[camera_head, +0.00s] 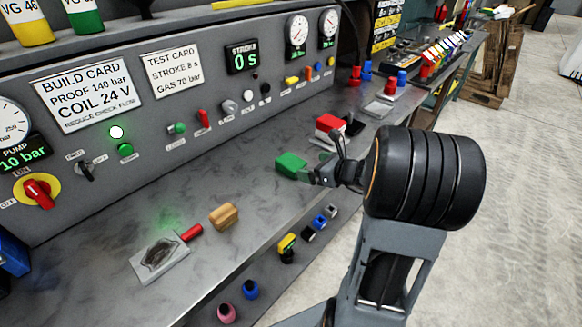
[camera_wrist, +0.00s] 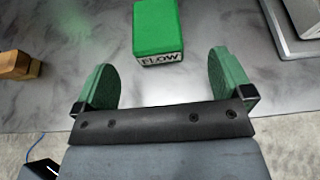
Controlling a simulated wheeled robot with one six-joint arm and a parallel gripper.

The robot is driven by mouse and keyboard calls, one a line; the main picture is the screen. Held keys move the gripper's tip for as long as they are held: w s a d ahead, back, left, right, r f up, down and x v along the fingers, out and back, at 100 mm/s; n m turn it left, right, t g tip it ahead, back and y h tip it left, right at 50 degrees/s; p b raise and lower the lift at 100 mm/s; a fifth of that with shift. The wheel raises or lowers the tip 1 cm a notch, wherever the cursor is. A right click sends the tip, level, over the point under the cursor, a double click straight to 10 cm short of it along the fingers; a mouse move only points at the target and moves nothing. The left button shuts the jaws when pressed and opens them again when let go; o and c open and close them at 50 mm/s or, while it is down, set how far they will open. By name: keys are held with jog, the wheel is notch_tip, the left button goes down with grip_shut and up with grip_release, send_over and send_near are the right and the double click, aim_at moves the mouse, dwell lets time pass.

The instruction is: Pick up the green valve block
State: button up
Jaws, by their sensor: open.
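The green valve block (camera_wrist: 157,27) lies on the grey metal bench top, with a white "FLOW" label on its near end in the wrist view. In the head view the block (camera_head: 290,165) is near the bench's front edge. My gripper (camera_wrist: 161,80) is open and empty, with its two green-padded fingers apart. The block is ahead of the gap between the fingers, and no contact shows. In the head view my gripper (camera_head: 312,177) is just right of the block, and its fingertips are hard to make out.
A wooden block (camera_head: 224,216) lies to the left on the bench. A red and white object (camera_head: 329,128) stands behind my gripper to the right. The control panel (camera_head: 215,110) rises behind.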

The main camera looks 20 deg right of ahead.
aim_at(295, 163)
jog(key=shift+a+x, duration=0.1)
jog(key=shift+x, duration=2.15)
jog(key=shift+a+x, duration=0.15)
jog(key=shift+x, duration=2.1)
jog(key=shift+s, duration=0.15)
jog(key=shift+c, duration=0.3)
jog(key=c, duration=1.3)
jog(key=shift+r, duration=0.15)
jog(key=shift+c, duration=0.8)
